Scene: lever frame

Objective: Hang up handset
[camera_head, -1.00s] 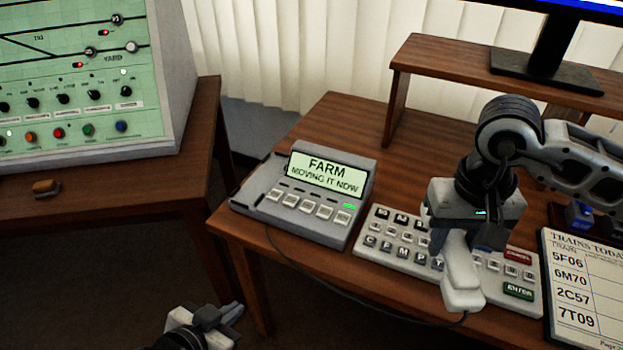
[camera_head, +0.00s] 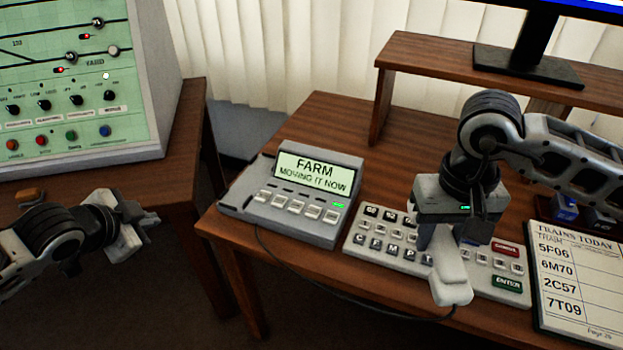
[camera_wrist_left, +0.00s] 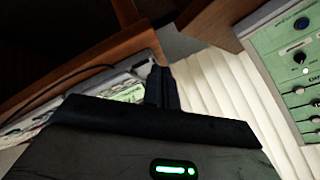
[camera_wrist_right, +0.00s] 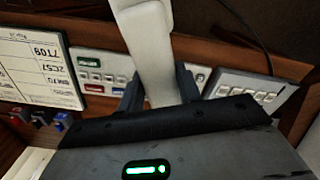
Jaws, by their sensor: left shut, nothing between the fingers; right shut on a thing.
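A white handset (camera_head: 449,272) is held in my right gripper (camera_head: 443,238), above the keyboard on the desk. The handset also shows between the fingers in the right wrist view (camera_wrist_right: 155,65). A grey phone unit (camera_head: 325,225) stands to the left of the keyboard, its screen reading "FARM MOVING IT NOW" above a row of buttons. An empty-looking cradle recess (camera_head: 245,190) runs along its left side. A dark cord (camera_head: 300,280) runs from the phone unit to the handset's lower end. My left gripper (camera_head: 150,222) is shut and empty, left of the desk; its fingers also show in the left wrist view (camera_wrist_left: 162,88).
The keyboard (camera_head: 385,258) lies below the handset. A train list (camera_head: 580,290) lies at right, beneath my right arm's side. A monitor stands on a raised shelf (camera_head: 430,55) behind. A green control panel (camera_head: 70,100) stands on another desk at left, with a gap between desks.

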